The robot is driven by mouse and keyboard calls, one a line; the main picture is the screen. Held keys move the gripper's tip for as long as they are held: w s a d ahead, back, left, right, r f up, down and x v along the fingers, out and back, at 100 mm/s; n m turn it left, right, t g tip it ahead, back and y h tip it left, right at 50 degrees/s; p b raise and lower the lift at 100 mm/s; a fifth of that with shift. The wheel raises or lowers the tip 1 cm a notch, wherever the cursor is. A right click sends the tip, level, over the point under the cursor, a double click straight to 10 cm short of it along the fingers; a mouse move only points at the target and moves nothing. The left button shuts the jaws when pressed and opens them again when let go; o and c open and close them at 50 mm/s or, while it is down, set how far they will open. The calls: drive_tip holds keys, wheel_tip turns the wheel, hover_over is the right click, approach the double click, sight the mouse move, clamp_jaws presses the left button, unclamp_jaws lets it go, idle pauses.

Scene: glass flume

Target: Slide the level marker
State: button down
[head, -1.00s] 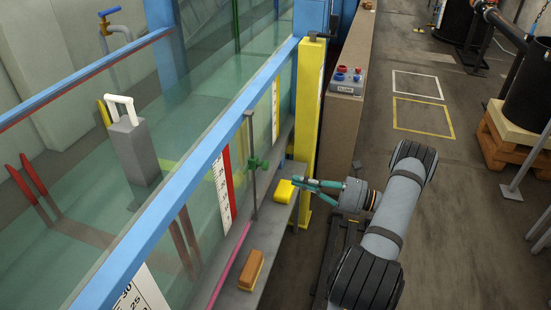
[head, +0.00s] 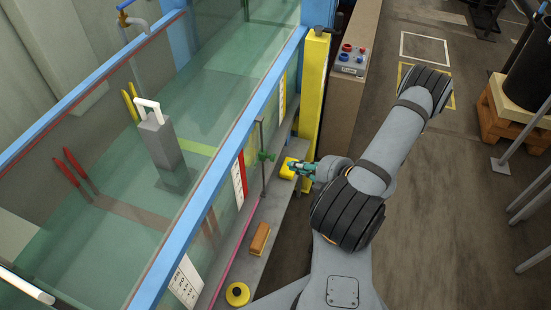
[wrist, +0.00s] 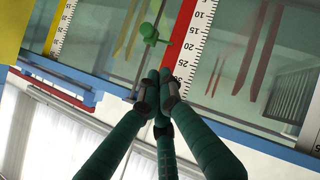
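The likely level marker is a green slider (head: 265,156) with a knob, on a thin upright rod (head: 262,182) beside the flume glass. In the wrist view this green slider (wrist: 150,34) is just above my fingertips, with a gap between. My gripper (head: 292,166) is to the right of the slider in the head view. Its green fingers (wrist: 160,90) are brought together at their dark tips, and I see nothing held between them. A scale with a red strip (head: 239,182) stands behind the rod; its numbers also show in the wrist view (wrist: 190,50).
A yellow block (head: 286,174) lies on the ledge by my fingertips. A brown block (head: 260,238) and a yellow round item (head: 237,294) are nearer on the ledge. A yellow post (head: 312,85) stands just beyond. The blue flume rail (head: 215,145) runs alongside.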

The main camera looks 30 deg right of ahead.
drive_tip(key=m, duration=0.2)
drive_tip(key=p, duration=0.1)
approach(265, 159)
drive_tip(key=shift+a+r+x, duration=0.25)
drive_tip(key=shift+x, duration=1.55)
drive_tip(key=shift+d, duration=0.1)
drive_tip(key=shift+w+d+f+b, duration=0.15)
drive_tip(key=shift+w+f+b, duration=0.1)
drive_tip(key=shift+f+b, duration=0.15)
